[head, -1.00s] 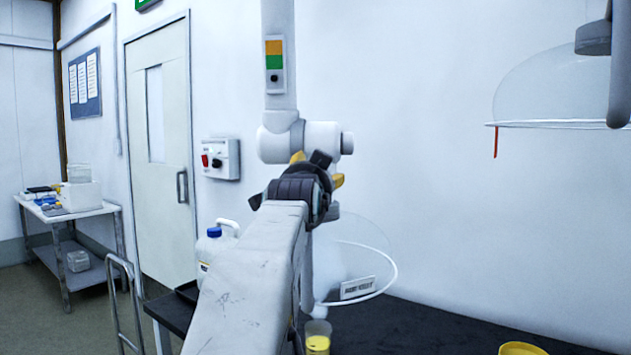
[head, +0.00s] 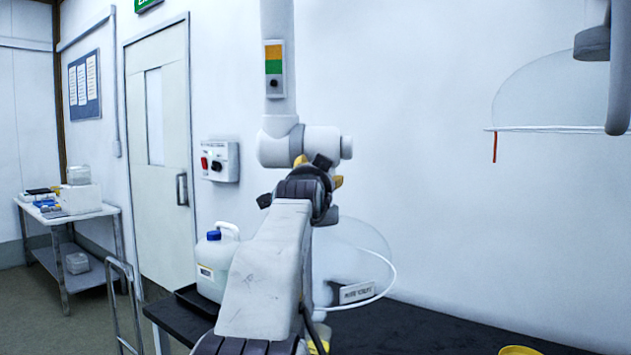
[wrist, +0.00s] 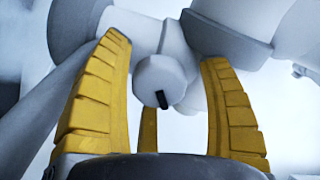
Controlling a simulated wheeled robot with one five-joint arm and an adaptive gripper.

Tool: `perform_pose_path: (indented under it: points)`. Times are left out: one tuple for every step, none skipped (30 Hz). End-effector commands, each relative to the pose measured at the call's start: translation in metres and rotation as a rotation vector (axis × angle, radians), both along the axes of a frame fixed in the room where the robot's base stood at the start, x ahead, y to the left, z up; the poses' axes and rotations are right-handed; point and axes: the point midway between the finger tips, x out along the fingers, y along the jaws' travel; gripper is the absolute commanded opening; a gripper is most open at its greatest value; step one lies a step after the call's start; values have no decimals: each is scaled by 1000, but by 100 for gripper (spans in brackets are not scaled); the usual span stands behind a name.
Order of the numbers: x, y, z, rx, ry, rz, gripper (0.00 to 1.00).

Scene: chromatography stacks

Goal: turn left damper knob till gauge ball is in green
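The left duct (head: 277,20) comes down in front of the wall with a gauge plate (head: 274,65) on it, orange above green. The dark gauge ball (head: 274,84) sits in the pale part below the green. My gripper (head: 318,170) is up at the duct's joint, just below the gauge. In the wrist view, a pale round knob (wrist: 158,72) with a black mark lies between the spread yellow fingers of my gripper (wrist: 164,50). Gaps show between the knob and the side fingers. In the head view my gripper hides the knob.
A clear hood (head: 365,250) with a white rim and a label hangs below the left duct. A second hood (head: 545,90) is at upper right. A jug (head: 213,265) stands on the dark bench (head: 430,325), with a yellow container (head: 520,350) at its front.

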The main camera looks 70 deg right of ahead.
Motion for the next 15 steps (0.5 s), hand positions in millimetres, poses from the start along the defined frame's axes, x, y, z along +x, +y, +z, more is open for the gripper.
perform_pose_path:
  points:
    - [0,0,0,0,0,0,64]
    - [0,0,0,0,0,0,62]
    - [0,0,0,0,0,0,58]
    - [0,0,0,0,0,0,56]
    - [0,0,0,0,0,0,53]
    - [0,0,0,0,0,0,49]
    - [0,0,0,0,0,0,47]
    - [0,0,0,0,0,0,44]
    - [0,0,0,0,0,0,40]
    - [0,0,0,0,0,0,38]
    - [0,0,0,0,0,0,35]
    - [0,0,0,0,0,0,31]
    - [0,0,0,0,0,0,29]
    - [0,0,0,-1,0,0,26]
    - [0,0,0,-1,0,0,22]
